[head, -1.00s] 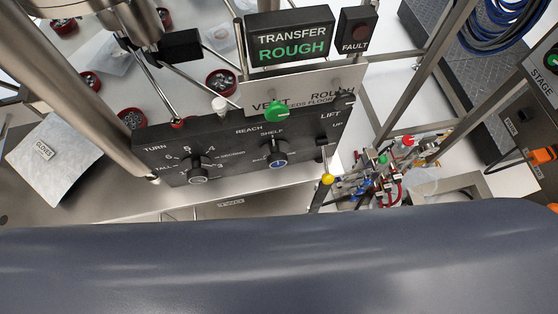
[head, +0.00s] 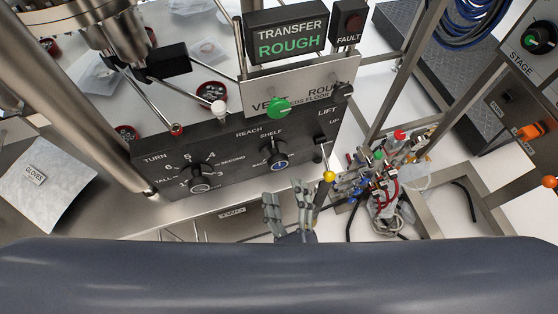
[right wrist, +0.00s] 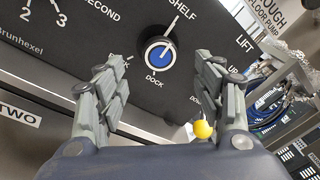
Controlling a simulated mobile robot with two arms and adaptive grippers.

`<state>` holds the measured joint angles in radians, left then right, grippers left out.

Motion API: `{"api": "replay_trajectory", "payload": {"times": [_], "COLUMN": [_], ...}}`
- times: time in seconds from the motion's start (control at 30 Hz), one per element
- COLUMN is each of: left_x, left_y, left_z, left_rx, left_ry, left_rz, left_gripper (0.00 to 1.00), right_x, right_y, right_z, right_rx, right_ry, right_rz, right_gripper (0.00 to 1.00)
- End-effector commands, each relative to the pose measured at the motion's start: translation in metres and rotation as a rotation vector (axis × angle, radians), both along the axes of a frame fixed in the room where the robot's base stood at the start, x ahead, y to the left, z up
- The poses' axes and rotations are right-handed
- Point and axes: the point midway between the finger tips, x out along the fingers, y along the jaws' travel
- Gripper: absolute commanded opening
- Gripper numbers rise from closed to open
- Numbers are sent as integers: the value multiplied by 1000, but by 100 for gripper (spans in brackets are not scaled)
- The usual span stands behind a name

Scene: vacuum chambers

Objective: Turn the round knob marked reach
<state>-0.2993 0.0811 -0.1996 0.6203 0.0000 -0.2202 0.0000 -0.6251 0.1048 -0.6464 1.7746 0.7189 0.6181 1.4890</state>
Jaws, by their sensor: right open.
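The round knob marked reach (head: 277,160) is black with a blue cap, on the dark panel (head: 225,143) under the words REACH and SHELF. In the right wrist view the knob (right wrist: 158,54) shows between SHELF above and DOCK below. My right gripper (head: 288,200) is open and empty, below and in front of the knob. In the right wrist view its two fingers (right wrist: 157,78) stand apart on either side of the knob, not touching it. My left gripper is not in view.
A second knob marked turn (head: 199,184) sits left on the panel. A yellow-tipped lever (head: 329,176) stands close right of my right gripper. A green vent knob (head: 278,106) and a white-tipped lever (head: 219,108) are above. Tangled hoses (head: 385,185) lie to the right.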

Motion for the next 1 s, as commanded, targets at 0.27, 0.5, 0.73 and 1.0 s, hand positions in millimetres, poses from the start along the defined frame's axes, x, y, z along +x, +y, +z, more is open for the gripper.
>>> {"api": "replay_trajectory", "payload": {"times": [0.27, 0.5, 0.73, 1.0], "left_x": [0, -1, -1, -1], "left_y": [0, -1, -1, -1], "left_z": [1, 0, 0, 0], "left_rx": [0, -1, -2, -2], "left_ry": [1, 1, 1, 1], "left_rz": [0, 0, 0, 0], "left_gripper": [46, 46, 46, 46], "right_x": [54, 84, 91, 91], "right_y": [10, 16, 17, 17], "right_z": [1, 0, -1, -1], "right_rx": [-2, -5, -6, -6], "right_ry": [-3, -1, 0, 0], "right_rz": [-2, 0, 1, 1], "right_gripper": [62, 62, 62, 37]}}
